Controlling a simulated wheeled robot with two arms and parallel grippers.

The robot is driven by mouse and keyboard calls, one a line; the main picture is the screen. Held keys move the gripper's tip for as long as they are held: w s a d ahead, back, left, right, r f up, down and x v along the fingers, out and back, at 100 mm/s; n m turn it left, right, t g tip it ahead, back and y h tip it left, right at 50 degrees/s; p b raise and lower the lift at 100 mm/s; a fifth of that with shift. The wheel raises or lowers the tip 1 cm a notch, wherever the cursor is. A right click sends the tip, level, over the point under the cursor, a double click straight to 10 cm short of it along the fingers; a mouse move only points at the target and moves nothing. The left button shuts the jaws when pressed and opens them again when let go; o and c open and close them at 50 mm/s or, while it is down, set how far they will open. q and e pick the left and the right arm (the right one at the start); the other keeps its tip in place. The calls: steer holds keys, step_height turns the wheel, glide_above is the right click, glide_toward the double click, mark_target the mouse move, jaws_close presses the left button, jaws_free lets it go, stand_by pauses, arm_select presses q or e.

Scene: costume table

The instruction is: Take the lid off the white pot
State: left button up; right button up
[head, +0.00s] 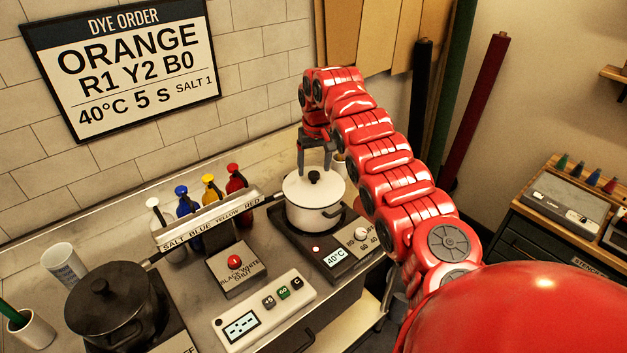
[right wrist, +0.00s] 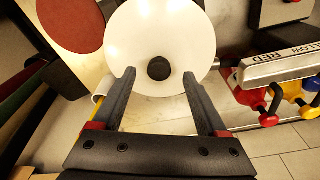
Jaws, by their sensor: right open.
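The white pot (head: 313,215) stands on a hot plate in the head view, with its white lid (head: 300,190) on and a dark round knob (head: 315,177) on top. In the right wrist view the lid (right wrist: 160,28) fills the upper middle, and its knob (right wrist: 158,68) shows between the fingertips. My right gripper (head: 315,172) is open above the lid, its fingers pointing down with the knob close to or between the tips. It also shows in the right wrist view (right wrist: 158,76). I cannot tell whether the fingers touch the lid. My left gripper is out of view.
A dark lidded pot (head: 112,305) stands at front left. A rack (head: 207,222) with salt, blue, yellow and red bottles is left of the white pot. A control box (head: 262,310) and a black/white shut box (head: 236,268) lie in front. A wall sign (head: 128,62) hangs behind.

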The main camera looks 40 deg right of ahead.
mark_target(314, 180)
step_height(314, 180, down, 2)
steer(key=shift+w+d+f+p, duration=0.15)
steer(key=shift+f+p, duration=0.1)
steer(key=shift+p, duration=0.05)
jaws_close()
stand_by(1.2)
